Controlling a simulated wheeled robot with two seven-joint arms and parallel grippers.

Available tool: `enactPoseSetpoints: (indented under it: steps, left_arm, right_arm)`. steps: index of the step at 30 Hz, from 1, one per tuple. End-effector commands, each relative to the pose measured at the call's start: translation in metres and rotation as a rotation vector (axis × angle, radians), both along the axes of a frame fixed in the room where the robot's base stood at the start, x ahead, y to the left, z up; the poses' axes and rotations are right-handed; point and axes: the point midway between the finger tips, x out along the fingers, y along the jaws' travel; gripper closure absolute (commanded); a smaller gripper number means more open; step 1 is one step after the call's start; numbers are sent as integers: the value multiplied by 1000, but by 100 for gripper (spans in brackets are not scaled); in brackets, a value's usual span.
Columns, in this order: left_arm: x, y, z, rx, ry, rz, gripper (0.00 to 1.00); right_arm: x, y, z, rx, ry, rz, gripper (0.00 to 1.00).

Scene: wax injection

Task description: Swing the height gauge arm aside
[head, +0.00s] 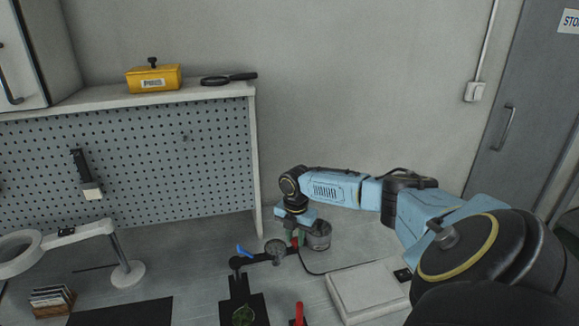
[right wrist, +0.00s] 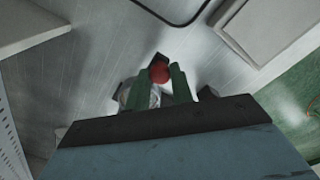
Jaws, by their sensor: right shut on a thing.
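The height gauge (head: 238,283) stands on the bench at the bottom middle of the head view, with a black post and a blue lever near its top. Its arm (head: 259,257) reaches right from the post and carries a round dial. My right gripper (head: 296,237) is at the right end of this arm. The head view shows only a little red there, as my wrist covers the rest. My left gripper is out of view.
A pale flat box (head: 367,290) with a cable lies to the right. A red handle (head: 299,313) rises at the bottom edge. A magnifier lamp (head: 128,274) and pegboard (head: 150,170) are left.

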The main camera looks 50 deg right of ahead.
Motion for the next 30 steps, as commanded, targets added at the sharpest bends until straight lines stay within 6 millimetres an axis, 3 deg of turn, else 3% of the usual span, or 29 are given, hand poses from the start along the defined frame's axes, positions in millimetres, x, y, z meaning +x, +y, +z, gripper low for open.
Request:
enactPoseSetpoints:
  steps: [8,9,14,23,30]
  left_arm:
    - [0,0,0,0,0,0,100]
    - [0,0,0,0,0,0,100]
    - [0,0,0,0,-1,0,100]
    - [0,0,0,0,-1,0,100]
    - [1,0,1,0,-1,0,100]
  right_arm:
    - [1,2,0,3,1,3,100]
    - [1,2,0,3,1,3,76]
    - [1,1,0,2,1,2,55]
    - [1,1,1,1,1,1,55]
    - [1,0,33,-1,-1,2,55]
